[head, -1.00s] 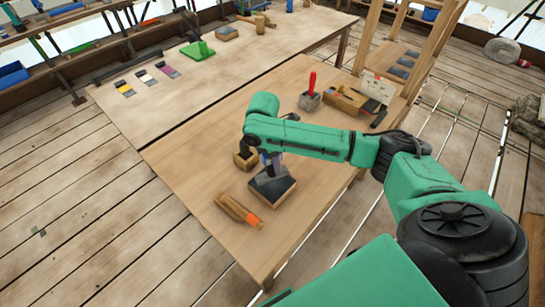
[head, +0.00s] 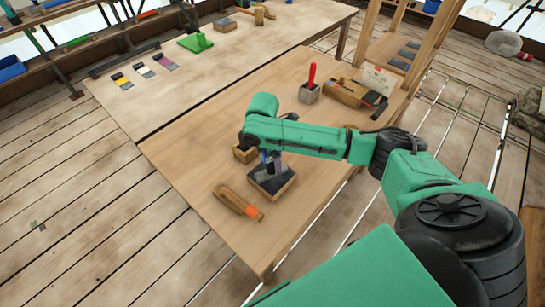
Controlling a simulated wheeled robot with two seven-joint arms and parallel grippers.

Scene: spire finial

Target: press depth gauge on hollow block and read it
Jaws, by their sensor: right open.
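My right gripper (head: 270,168) points down over a wooden block with a dark top (head: 284,186), near the middle of the near table. Its jaws are open, but they are small and partly hidden by my wrist; I cannot tell whether they touch the block. A small wooden block with a dark, hollow-looking top (head: 244,154) stands just left of the gripper, partly behind my wrist. I cannot make out a depth gauge or any reading for certain. My left gripper is out of view.
A wooden tool with an orange end (head: 238,203) lies in front. A red-handled tool (head: 312,75) stands in a grey block (head: 309,94) beside a wooden toolbox (head: 343,92). The far table holds coloured strips (head: 143,71) and a green object (head: 196,42). The table's near end is clear.

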